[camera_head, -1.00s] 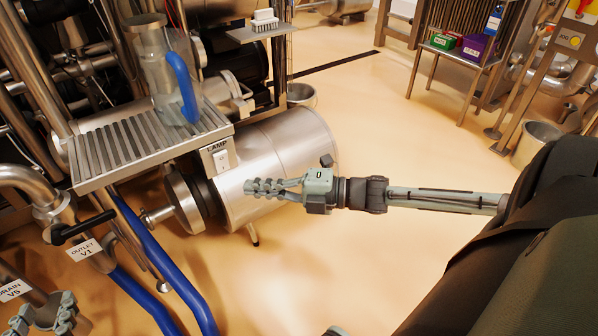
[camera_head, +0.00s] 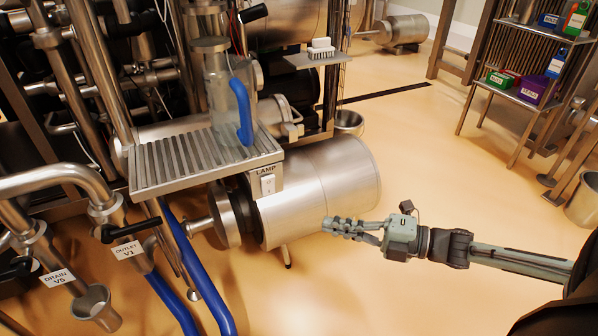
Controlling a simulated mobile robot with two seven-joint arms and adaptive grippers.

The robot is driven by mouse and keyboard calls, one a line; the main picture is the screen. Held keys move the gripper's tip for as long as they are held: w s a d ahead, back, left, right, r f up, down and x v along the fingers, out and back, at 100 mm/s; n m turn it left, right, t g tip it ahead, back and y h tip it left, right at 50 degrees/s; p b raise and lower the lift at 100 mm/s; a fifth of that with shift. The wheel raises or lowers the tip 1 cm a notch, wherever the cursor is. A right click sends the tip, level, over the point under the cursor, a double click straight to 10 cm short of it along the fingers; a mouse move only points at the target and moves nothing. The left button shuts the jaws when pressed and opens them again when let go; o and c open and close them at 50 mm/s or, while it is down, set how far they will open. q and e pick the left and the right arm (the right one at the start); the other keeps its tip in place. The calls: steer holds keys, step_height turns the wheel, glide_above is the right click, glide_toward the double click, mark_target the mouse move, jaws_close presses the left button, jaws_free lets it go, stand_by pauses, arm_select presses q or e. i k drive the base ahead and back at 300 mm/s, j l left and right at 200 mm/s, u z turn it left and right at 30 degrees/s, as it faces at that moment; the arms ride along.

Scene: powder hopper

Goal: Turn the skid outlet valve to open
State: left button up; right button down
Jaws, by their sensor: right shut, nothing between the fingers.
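The outlet valve (camera_head: 131,229) is at the lower left, on a steel pipe that runs downward. Its black lever points right, crosswise to the pipe. A white label (camera_head: 126,250) reading OUTLET V1 sits just below the lever. My right gripper (camera_head: 330,226) is shut and empty, pointing left in front of the large steel cylinder. It is well to the right of the outlet valve and does not touch it. My left gripper is out of view.
A DRAIN V5 label (camera_head: 57,277) and a steel cup (camera_head: 93,304) are left of and below the outlet valve. Blue hoses (camera_head: 196,275) run beside the valve. A slatted shelf (camera_head: 190,160) with a glass jug (camera_head: 228,105) overhangs nearby. The floor (camera_head: 400,170) at right is clear.

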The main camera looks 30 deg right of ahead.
mark_target(107, 237)
steer(key=k+l, duration=0.75)
steer(key=l, duration=0.25)
